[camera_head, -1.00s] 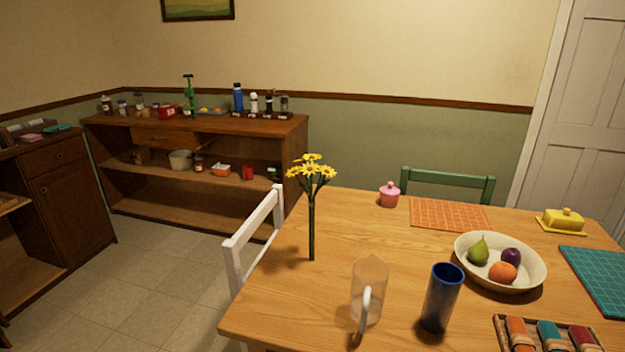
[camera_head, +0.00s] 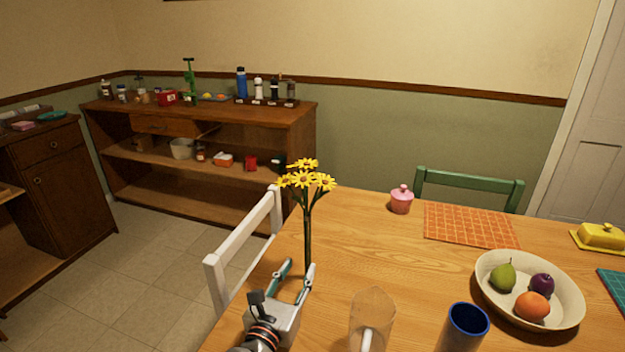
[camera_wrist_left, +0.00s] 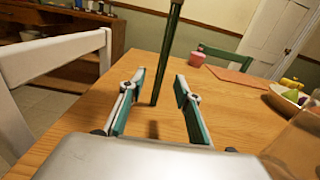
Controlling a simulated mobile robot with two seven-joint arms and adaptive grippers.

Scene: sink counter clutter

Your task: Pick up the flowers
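The yellow flowers (camera_head: 307,181) stand upright on thin dark green stems at the left part of the wooden table. My left gripper (camera_head: 293,271) is in front of the stem, low over the table, with its fingers pointing at it. In the left wrist view the gripper (camera_wrist_left: 159,92) is open, and the green stem (camera_wrist_left: 166,55) rises just beyond the gap between its fingertips. Nothing is between the fingers. The blossoms are out of the left wrist view. My right gripper is not in view.
A clear pitcher (camera_head: 371,321) and a blue cup (camera_head: 463,329) stand right of my left gripper. A white chair (camera_head: 243,247) is close on the left. A fruit bowl (camera_head: 489,301), pink jar (camera_head: 401,200) and orange mat (camera_head: 468,225) lie farther right. The table's middle is clear.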

